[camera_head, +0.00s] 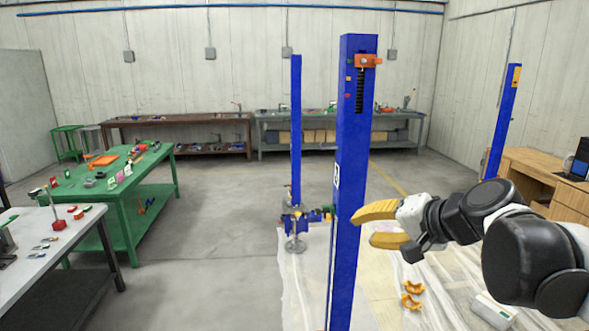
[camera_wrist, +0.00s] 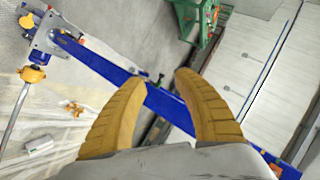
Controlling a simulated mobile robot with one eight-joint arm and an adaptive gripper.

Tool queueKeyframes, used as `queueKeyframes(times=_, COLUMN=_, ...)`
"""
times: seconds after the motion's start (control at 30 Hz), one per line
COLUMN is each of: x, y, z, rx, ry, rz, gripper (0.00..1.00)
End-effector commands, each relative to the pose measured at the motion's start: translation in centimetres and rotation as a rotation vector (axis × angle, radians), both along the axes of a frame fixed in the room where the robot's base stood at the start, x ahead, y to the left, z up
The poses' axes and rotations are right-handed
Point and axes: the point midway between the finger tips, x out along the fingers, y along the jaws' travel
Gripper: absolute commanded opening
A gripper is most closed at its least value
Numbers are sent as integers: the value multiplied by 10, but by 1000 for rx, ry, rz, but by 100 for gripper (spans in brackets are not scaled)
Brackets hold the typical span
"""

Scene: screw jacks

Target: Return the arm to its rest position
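My gripper (camera_head: 374,225) is at the right of the head view, its yellow fingers pointing left, beside the nearest blue post. The fingers are apart with nothing between them. In the wrist view my gripper (camera_wrist: 160,85) also shows its two yellow fingers spread, with a blue post (camera_wrist: 100,65) running diagonally behind the gap. My arm reaches in from the right edge, bent. The nearest blue post (camera_head: 350,150) stands upright and carries an orange bracket (camera_head: 368,61) near its top. I cannot tell whether the fingertips touch it.
Another blue post (camera_head: 296,130) stands behind, and a third blue post (camera_head: 504,120) at right. A green workbench (camera_head: 125,205) and a grey table (camera_head: 75,240) are at left. A wooden desk (camera_head: 545,180) is at right. Orange pieces (camera_head: 411,296) lie on the floor sheet. The centre-left floor is clear.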

Motion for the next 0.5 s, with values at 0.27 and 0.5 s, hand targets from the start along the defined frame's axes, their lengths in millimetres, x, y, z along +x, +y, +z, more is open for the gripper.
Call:
queueKeyframes(times=0.27, x=-107, y=3, z=-213, rx=-416, ry=78, rz=121, gripper=36)
queueKeyframes(times=0.5, x=-170, y=-23, z=-338, rx=-723, ry=111, rz=195, gripper=36)
